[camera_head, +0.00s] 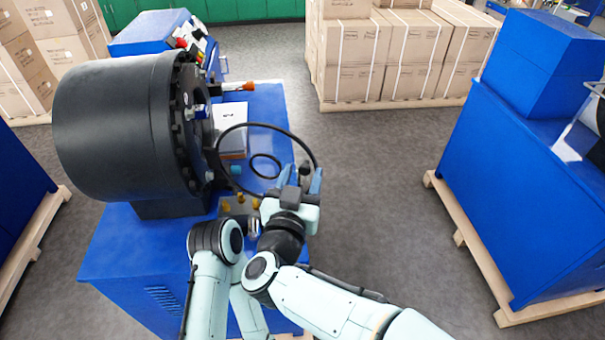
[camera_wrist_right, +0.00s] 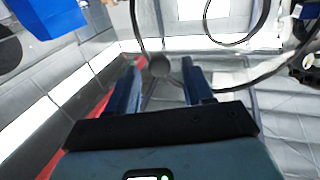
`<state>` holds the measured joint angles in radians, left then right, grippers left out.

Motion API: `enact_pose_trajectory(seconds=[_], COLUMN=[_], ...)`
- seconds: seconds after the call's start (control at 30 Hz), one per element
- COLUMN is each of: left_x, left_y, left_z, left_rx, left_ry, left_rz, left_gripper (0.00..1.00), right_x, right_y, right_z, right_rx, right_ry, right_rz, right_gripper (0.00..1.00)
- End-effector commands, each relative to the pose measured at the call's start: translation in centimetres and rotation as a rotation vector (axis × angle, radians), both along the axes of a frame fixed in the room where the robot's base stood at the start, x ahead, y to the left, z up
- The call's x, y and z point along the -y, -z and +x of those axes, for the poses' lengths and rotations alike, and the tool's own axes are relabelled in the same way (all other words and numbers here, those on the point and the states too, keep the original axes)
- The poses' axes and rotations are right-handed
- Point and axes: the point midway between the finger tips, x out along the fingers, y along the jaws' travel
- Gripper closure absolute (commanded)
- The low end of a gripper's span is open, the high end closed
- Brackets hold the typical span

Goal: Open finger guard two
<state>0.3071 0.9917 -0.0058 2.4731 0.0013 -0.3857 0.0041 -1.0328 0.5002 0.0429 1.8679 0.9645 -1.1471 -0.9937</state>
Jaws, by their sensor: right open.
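The crimper (camera_head: 120,130) is a big black drum with a bolted front ring, on a blue cabinet. A thin black hoop, which looks like the finger guard (camera_head: 283,130), stands out in front of its face. The hoop also shows in the right wrist view (camera_wrist_right: 266,76). A dark round knob (camera_wrist_right: 160,66) sits on it. My right gripper (camera_head: 301,175) is open at the hoop's right side. In the right wrist view its fingers (camera_wrist_right: 162,68) stand on either side of the knob, with gaps visible; contact cannot be told.
A smaller black ring (camera_head: 265,166) lies on the cabinet top (camera_head: 275,100) beside brass fittings (camera_head: 240,204). Pallets of cartons (camera_head: 385,55) stand behind. Another blue cabinet (camera_head: 530,180) is at the right, with open grey floor (camera_head: 390,180) between.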

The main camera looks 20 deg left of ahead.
Motion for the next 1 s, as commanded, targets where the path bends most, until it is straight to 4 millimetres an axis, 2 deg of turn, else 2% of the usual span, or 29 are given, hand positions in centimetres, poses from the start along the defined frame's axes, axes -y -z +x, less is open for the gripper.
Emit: enact_pose_trajectory(seconds=[0.3, 0.5, 0.7, 1.0], left_x=[0.0, 0.0, 0.0, 0.0], left_y=[2.3, 3.0, 3.2, 3.1], left_z=[-1.6, -2.0, -2.1, -2.1], left_rx=[-0.018, -0.022, -0.023, -0.023], left_ry=[0.000, 0.000, 0.000, 0.000], left_rz=[0.000, 0.000, 0.000, 0.000], left_gripper=[0.57, 0.57, 0.57, 0.57], right_x=[1.2, 1.9, 2.2, 2.2], right_y=[0.3, 0.2, 0.1, 0.0], right_z=[-7.1, -10.4, -11.8, -11.9], right_rx=[0.000, 0.001, 0.001, 0.001], right_ry=[-0.006, -0.004, -0.002, -0.002], right_rz=[0.002, 0.000, 0.000, 0.000], right_gripper=[0.49, 0.49, 0.49, 0.49])
